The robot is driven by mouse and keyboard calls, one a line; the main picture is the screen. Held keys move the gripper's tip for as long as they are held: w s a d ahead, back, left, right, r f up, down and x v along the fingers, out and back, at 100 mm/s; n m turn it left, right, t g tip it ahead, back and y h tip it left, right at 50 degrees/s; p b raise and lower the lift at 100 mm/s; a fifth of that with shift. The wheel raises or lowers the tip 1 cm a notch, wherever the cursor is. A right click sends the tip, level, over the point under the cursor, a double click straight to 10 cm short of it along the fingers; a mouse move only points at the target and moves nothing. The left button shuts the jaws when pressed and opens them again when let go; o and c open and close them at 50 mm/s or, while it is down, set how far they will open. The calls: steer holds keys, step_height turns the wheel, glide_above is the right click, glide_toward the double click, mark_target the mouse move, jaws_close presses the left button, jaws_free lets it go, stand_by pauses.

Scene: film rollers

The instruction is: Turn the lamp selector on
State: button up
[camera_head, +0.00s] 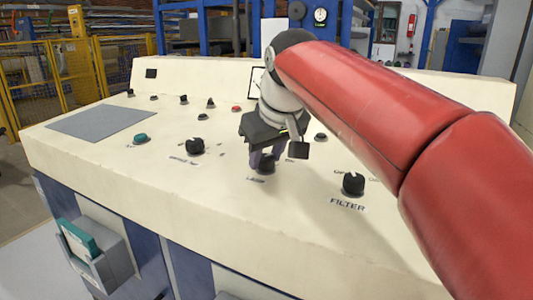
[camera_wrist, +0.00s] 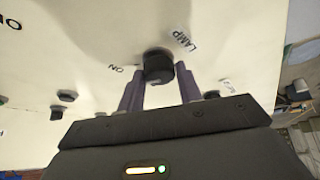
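The lamp selector (camera_wrist: 158,66) is a round black knob on the cream panel, below the LAMP label (camera_wrist: 187,40) in the wrist view, with an ON label (camera_wrist: 117,68) to its left. It also shows in the head view (camera_head: 265,167), partly hidden by my gripper. My gripper (camera_head: 267,160) reaches down to the panel there. In the wrist view, its two purple fingers (camera_wrist: 160,75) stand one on each side of the knob, with their tips close to its sides. I cannot tell whether they touch it. The knob's pointer direction is unclear.
A FILTER knob (camera_head: 353,184) stands to the right of my gripper on the panel (camera_head: 100,165). Another black knob (camera_head: 195,146) and a green button (camera_head: 141,139) lie to the left. Several small knobs and a red button (camera_head: 236,108) are farther back.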

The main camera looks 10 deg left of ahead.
steer(key=o, duration=0.4)
steer(key=shift+c, duration=0.2)
steer(key=v, duration=0.7)
steer(key=shift+s+r, duration=0.2)
steer(key=shift+r, duration=0.15)
